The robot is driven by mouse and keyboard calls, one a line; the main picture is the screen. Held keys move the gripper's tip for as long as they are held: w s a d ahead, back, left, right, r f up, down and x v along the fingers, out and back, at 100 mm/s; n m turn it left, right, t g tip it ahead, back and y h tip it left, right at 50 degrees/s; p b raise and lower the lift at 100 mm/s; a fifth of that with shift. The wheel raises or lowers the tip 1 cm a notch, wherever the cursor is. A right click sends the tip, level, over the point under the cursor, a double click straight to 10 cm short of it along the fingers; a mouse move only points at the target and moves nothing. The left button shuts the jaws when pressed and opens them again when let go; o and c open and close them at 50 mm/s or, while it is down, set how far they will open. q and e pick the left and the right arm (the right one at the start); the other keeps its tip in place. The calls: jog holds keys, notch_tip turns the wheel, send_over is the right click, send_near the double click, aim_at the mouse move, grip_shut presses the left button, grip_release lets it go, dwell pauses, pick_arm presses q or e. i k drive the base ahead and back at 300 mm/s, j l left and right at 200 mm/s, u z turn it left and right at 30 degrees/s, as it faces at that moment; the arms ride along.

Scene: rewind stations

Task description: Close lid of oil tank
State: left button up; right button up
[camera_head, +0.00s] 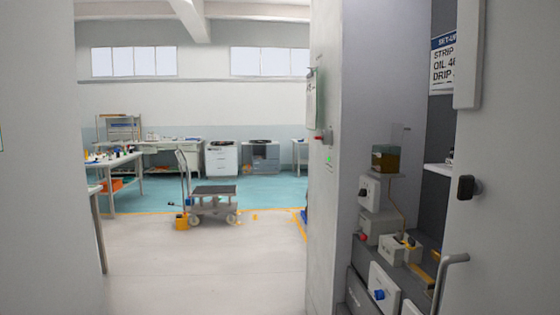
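A small tank (387,158) holding amber-brown liquid, likely the oil tank, stands on a small shelf inside the grey cabinet at the right. Its upper part looks clear, and a thin see-through panel stands up above it, which may be its raised lid. A thin amber tube (398,200) runs down from it to white boxes below. Neither of my grippers is in view.
The cabinet's grey wall (340,110) stands left of the tank, and a door with a handle (450,270) is at the near right. White boxes (400,248) sit below the tank. A wheeled cart (214,196) stands on the open floor beyond. A pale wall (45,160) fills the left.

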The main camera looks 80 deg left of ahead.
aim_at(397, 128)
jog(key=k+l+u, duration=0.1)
jog(key=u, duration=1.9)
jog(key=i+j, duration=0.2)
jog(key=i, duration=0.35)
jog(key=i+j, duration=0.25)
jog(key=i, duration=0.25)
